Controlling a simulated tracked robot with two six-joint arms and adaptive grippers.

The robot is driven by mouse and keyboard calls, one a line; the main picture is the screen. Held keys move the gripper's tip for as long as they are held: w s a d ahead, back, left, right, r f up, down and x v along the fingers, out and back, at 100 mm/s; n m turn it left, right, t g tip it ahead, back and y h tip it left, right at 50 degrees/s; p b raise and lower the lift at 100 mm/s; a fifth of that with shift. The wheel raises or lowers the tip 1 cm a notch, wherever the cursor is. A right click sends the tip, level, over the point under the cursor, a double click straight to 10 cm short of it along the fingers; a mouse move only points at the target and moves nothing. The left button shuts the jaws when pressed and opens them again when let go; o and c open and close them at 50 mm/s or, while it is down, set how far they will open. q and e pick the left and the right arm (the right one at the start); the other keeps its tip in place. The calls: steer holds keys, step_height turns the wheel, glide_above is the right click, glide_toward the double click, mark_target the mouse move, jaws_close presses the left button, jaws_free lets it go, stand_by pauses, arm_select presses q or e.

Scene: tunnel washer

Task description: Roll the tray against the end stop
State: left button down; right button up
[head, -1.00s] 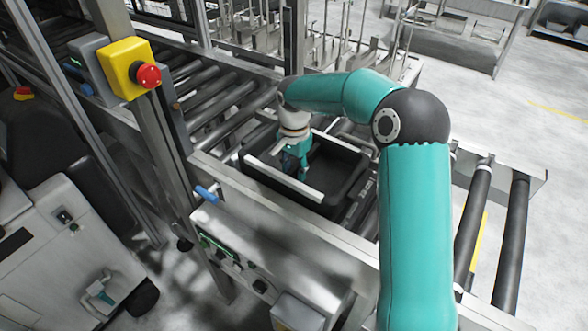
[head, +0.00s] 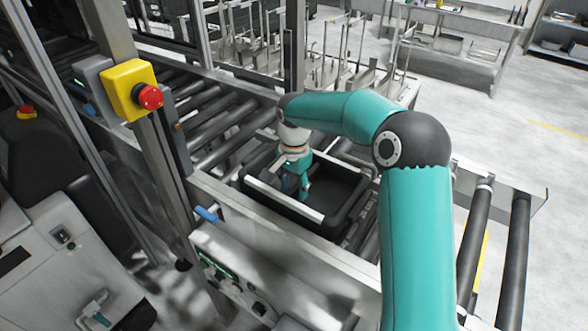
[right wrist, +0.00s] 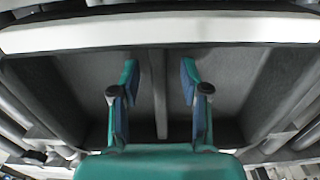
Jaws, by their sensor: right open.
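The tray (head: 348,212) is a black open bin with a pale bar along its near edge. It sits on the roller conveyor in the middle of the head view. My right gripper (head: 291,187) reaches down into it close to the near side. In the right wrist view my right gripper (right wrist: 159,75) is open and empty, with the tray's dark floor behind the fingers. The pale bar (right wrist: 160,33) of the tray crosses beyond the fingertips; I cannot tell if they touch it. I cannot clearly make out the end stop. My left gripper is not in view.
Rollers (head: 215,128) run up left from the tray, and more rollers (head: 512,245) lie at the right, partly behind my right arm. A steel post with a yellow box and red button (head: 150,97) stands left. A blue handle (head: 207,214) juts from the near rail.

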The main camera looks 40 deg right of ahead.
step_height(320, 180, up, 11)
stand_by(0.3)
steer(key=shift+f, duration=0.15)
stand_by(0.3)
